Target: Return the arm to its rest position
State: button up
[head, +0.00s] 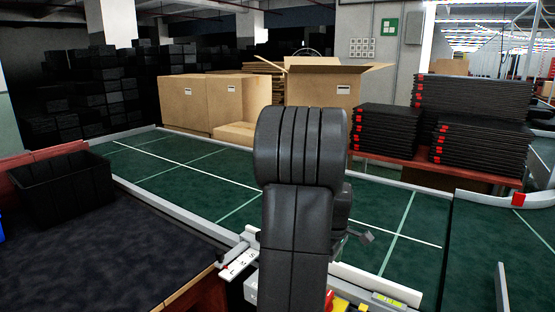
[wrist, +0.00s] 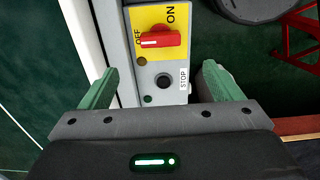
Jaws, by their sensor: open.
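My gripper (wrist: 158,88) shows in the wrist view with its two green fingers spread wide apart and nothing between them. Beyond the fingers is a grey control panel with a red rotary switch (wrist: 158,39) on a yellow plate marked ON and OFF. The switch handle lies level, its white mark toward the OFF side. A dark round button (wrist: 163,81) sits below it beside a STOP label. In the head view my black arm stands in the middle and hides my gripper. Whether the fingers touch the panel is not clear.
A green conveyor (head: 405,218) with pale rails runs behind my arm. A black bin (head: 62,187) stands on the dark table (head: 110,250) at left. Cardboard boxes (head: 212,103) and stacked black trays (head: 470,110) stand beyond the conveyor.

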notch_tip(320, 180, down, 12)
jog(key=shift+s+f+b, duration=0.1)
jog(key=shift+f+b, duration=0.15)
jog(key=shift+b, duration=0.1)
jog(key=shift+r+m, duration=0.1)
jog(key=shift+m, duration=0.2)
jog(key=m+p, duration=0.1)
jog(key=m, duration=0.3)
jog(key=m+p, duration=0.1)
jog(key=m, duration=0.3)
jog(key=shift+m, duration=0.4)
jog(key=m+p, duration=0.2)
jog(key=m, duration=0.2)
jog(key=shift+r+m, duration=0.1)
jog(key=shift+m, duration=0.2)
jog(key=shift+m+p, duration=1.15)
jog(key=shift+m, duration=0.95)
